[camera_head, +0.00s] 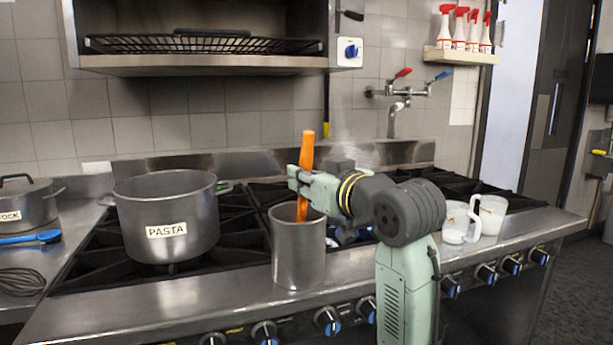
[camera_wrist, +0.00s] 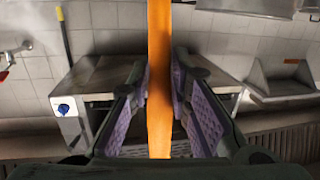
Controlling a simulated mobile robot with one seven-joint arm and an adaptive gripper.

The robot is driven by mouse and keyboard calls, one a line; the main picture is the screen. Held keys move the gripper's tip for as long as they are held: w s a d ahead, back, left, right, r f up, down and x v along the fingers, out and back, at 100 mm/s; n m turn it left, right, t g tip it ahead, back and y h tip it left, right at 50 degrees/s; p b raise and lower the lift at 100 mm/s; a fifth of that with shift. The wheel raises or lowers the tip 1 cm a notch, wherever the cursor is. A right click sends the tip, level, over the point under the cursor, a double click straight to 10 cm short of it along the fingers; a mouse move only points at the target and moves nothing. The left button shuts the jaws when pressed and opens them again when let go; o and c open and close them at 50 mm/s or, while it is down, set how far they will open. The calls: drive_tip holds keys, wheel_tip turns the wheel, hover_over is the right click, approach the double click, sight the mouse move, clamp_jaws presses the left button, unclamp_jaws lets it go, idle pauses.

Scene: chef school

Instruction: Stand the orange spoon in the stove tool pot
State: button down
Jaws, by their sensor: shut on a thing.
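The orange spoon (camera_head: 307,150) is nearly upright, with its lower part inside the stove tool pot (camera_head: 298,262), a plain grey metal cylinder on the stove's front edge. My gripper (camera_head: 298,180) is shut on the spoon just above the pot's rim. In the wrist view the spoon (camera_wrist: 159,80) runs between the two purple-padded fingers (camera_wrist: 160,95). The spoon's lower end is hidden by the pot wall, so I cannot tell if it touches the bottom.
A large PASTA pot (camera_head: 168,215) stands left of the tool pot. A STOCK pot (camera_head: 25,205), blue spoon (camera_head: 30,238) and whisk (camera_head: 22,281) are at far left. Two white jugs (camera_head: 459,222) (camera_head: 492,214) stand to the right. A shelf hood (camera_head: 200,60) hangs above.

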drive_tip(key=c, duration=1.4)
unclamp_jaws()
